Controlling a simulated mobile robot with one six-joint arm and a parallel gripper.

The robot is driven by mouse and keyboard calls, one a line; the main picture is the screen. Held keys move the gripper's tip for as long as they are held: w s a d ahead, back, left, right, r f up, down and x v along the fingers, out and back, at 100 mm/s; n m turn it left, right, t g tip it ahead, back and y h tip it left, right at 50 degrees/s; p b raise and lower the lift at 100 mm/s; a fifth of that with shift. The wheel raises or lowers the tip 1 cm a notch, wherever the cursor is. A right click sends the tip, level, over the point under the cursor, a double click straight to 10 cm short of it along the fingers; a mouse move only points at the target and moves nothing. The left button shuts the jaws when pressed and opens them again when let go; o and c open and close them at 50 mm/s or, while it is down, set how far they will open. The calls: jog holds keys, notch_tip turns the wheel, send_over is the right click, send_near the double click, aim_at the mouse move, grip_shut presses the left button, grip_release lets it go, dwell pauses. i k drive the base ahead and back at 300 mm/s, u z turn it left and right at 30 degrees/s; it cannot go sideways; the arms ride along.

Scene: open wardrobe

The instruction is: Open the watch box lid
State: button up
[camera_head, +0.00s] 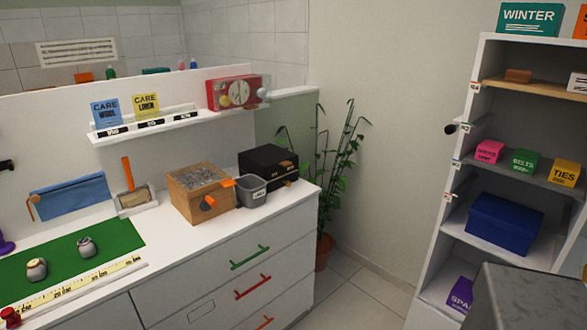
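Two boxes stand on the white dresser top, and I cannot tell for certain which is the watch box. The wooden box (187,203) has a grey, glassy-looking lid (199,176) with an orange tab (228,183) at its right edge and an orange knob (209,201) on its front. Its lid looks shut. Behind it to the right is a black box (262,161) with gold-coloured fittings, also looking shut. Two small round pieces, perhaps watches, sit on the green mat (111,236); one is gold and white (36,270), the other grey (87,247). My gripper is not in view.
A grey bin (251,191) stands close beside the wooden box. A brush tray (136,201) is left of it. Drawers with coloured handles are below. A potted plant (325,250) and open shelving (440,235) stand right.

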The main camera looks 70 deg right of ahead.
aim_at(267, 157)
jog(key=k, duration=1.55)
jog(key=z, duration=0.55)
jog(key=i, duration=0.8)
jog(key=z, duration=0.1)
